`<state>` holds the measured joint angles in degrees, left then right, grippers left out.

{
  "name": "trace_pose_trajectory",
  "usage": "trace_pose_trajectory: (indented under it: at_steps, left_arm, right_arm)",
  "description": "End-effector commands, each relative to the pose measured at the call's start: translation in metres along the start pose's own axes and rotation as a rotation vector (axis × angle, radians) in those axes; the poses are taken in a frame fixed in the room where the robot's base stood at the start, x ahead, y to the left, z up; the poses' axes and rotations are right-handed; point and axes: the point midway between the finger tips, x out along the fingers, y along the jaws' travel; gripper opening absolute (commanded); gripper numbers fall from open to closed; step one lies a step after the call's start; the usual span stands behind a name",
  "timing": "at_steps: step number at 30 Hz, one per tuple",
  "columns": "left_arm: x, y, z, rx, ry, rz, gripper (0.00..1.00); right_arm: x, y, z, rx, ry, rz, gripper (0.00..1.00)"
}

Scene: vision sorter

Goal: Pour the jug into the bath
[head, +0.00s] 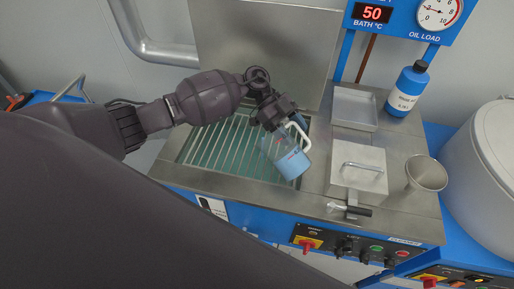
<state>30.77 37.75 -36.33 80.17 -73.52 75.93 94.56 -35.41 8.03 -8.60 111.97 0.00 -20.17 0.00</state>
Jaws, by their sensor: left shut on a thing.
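The jug (289,158) is clear with a white handle and holds light blue liquid. It is tilted, with its upper part toward the left. My left gripper (283,120) is shut on the jug at its upper side, near the handle; the fingertips are partly hidden. The jug hangs over the right part of the bath (188,158), an opening in the steel top with a metal grid over greenish liquid. I cannot tell whether any liquid is leaving the jug. My right gripper is not in view.
Right of the bath are an empty metal tray (355,106), a lid with a handle (358,174), a metal cup (426,174) and a blue bottle (408,88). A raised steel lid (265,45) stands behind the bath. A control panel (355,246) runs along the front.

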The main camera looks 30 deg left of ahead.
Motion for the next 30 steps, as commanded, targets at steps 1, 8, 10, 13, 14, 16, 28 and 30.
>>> trace_pose_trajectory:
  at_steps: [1, 8, 10, 13, 14, 16, 28, 30]
  left_arm:
    - [0.0000, -0.0003, -0.0008, 0.000, 0.006, 0.000, 0.11]
    - [0.0005, -0.0002, 0.0001, 0.000, 0.020, 0.000, 0.11]
    - [0.0007, -0.0001, 0.0003, 0.000, 0.025, 0.000, 0.11]
    - [0.0007, -0.0001, 0.0006, 0.001, 0.034, 0.000, 0.11]
    - [0.0007, -0.0001, 0.0007, 0.001, 0.037, 0.000, 0.11]
    - [0.0007, -0.0003, 0.0011, 0.000, 0.044, 0.000, 0.11]
    - [0.0008, -0.0002, 0.0029, 0.001, 0.077, 0.000, 0.11]
    - [0.0010, -0.0002, 0.0031, 0.001, 0.082, 0.000, 0.11]
  right_arm:
    - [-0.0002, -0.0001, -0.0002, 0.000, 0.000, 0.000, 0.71]
    - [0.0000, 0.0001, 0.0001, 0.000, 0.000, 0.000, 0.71]
    - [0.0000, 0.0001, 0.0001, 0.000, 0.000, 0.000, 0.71]
    - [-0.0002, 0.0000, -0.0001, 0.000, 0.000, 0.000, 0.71]
    - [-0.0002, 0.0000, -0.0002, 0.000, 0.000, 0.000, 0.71]
    - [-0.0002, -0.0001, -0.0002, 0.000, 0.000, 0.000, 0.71]
    - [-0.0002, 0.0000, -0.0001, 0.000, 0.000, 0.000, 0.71]
    - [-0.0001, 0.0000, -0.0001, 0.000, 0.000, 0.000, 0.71]
